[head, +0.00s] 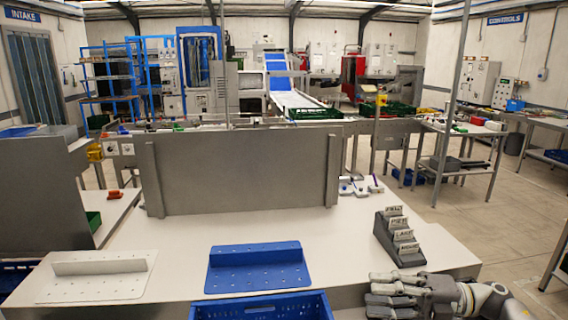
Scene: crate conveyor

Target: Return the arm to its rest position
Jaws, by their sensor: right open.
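My right gripper (380,293) is at the lower right, over the front right edge of the white table (190,235). Its arm comes in from the right, and its fingers point left. The gripper is open, with nothing visible between its fingers. It is in front of a dark stepped holder with labelled cards (402,236) and apart from it. My left gripper is not in the picture.
A blue perforated plate (257,280) and a white one (95,290) lie on the table. A blue crate (265,306) stands at the front edge. A grey upright panel (240,170) crosses the back. Open floor (515,210) lies to the right.

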